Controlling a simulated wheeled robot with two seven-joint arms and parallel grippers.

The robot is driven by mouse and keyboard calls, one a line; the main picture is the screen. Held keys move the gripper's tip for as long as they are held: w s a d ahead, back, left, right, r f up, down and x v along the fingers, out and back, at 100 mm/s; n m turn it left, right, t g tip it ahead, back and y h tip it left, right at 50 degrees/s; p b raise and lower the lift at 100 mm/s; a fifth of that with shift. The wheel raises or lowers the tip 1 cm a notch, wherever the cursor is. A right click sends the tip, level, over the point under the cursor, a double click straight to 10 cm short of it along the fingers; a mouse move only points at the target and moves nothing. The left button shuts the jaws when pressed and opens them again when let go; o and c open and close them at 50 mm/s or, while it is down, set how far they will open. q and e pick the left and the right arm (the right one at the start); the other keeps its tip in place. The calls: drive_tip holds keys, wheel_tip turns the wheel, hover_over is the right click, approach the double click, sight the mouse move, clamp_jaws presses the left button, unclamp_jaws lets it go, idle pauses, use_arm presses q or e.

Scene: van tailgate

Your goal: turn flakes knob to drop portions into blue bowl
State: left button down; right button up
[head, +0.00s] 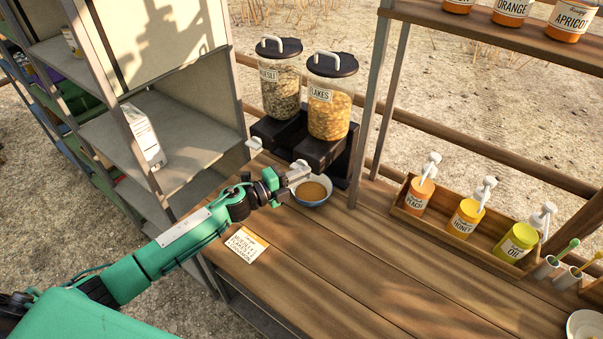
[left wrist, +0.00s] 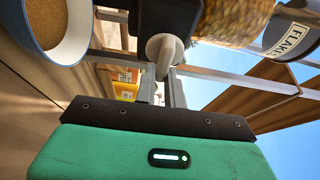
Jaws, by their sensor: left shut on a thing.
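The flakes dispenser (head: 329,105), a clear jar with a black lid and white handle, stands on a dark base at the back of the counter. It also shows in the left wrist view (left wrist: 235,20). My left gripper (head: 297,172) is at the front of that base. In the left wrist view its fingers (left wrist: 164,82) are shut on the pale flakes knob (left wrist: 164,50). The blue bowl (head: 329,196) stands on the counter just below and right of the gripper, with tan-brown contents; it also shows in the left wrist view (left wrist: 88,42). My right gripper is out of view.
The muesli dispenser (head: 280,90) stands left of the flakes, its white knob (head: 254,144) free. A label card (head: 246,245) lies near the counter's left edge. A wooden box (head: 450,240) of pump bottles stands at right. The middle counter is clear.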

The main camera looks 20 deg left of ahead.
use_arm(q)
drive_tip(key=shift+w+a, duration=0.15)
drive_tip(key=shift+a, duration=0.2)
drive_tip(key=c, duration=1.6)
unclamp_jaws()
drive_tip(key=shift+c, duration=0.2)
drive_tip(key=shift+o, duration=0.8)
drive_tip(key=shift+a, duration=0.1)
drive_tip(key=shift+f, duration=0.1)
drive_tip(key=shift+d, duration=0.2)
drive_tip(key=b+v, duration=0.5)
drive_tip(key=v, duration=0.8)
drive_tip(key=shift+s+a, duration=0.25)
drive_tip(key=shift+s, duration=0.1)
